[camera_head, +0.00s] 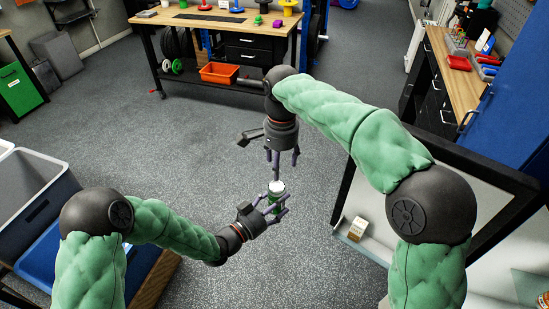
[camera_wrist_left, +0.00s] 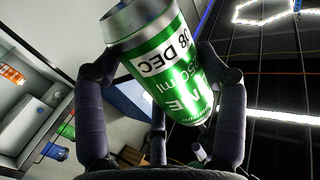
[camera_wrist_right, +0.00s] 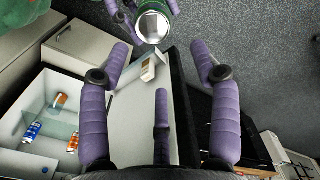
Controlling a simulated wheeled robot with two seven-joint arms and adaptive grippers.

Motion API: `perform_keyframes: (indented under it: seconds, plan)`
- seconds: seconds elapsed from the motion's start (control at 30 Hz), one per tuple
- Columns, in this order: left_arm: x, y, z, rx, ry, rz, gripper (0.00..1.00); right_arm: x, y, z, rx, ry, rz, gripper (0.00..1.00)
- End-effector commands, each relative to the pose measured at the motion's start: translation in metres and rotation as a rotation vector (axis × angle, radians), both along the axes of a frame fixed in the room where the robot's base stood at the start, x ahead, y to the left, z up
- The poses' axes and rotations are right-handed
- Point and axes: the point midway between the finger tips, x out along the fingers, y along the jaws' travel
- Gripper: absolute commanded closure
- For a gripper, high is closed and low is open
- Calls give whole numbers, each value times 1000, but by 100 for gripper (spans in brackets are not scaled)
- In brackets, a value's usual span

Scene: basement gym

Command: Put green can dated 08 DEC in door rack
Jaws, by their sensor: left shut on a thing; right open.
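The green can (camera_head: 274,199) with a silver top is in my left gripper (camera_head: 268,208), above the open floor. In the left wrist view the can (camera_wrist_left: 165,75) is tilted and its white label reads 08 DEC. My right gripper (camera_head: 282,163) is open and empty, just above the can's top. The can's top also shows in the right wrist view (camera_wrist_right: 153,26), beyond the open fingers. The open door at the right has a dark rim and a pale inner side. Its door rack (camera_head: 376,250) holds a small carton (camera_head: 357,229).
In the right wrist view a white compartment at left holds a blue can (camera_wrist_right: 32,131) and other items. A grey bin (camera_head: 40,185) stands at the left. A workbench (camera_head: 215,22) with an orange tray (camera_head: 219,73) is at the back. The middle floor is clear.

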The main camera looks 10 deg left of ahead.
Motion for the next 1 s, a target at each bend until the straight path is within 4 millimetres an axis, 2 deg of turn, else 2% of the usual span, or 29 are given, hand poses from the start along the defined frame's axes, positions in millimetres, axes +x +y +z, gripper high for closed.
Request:
perform_keyframes:
  seconds: [0.1,0.27,0.47,0.8,1.0]
  plan:
    - [0,0,1,-1,-2,0,73,-10,10,17,-10,5,-13,37]
    - [0,0,1,-1,-2,0,73,-14,13,18,-15,10,-20,37]
    - [0,0,1,-1,-2,0,73,-14,12,-8,-15,11,-21,37]
    - [0,0,1,-1,-2,0,73,-14,12,-65,-16,12,-19,37]
    - [0,0,1,-1,-2,0,73,-14,12,-88,-15,10,-19,37]
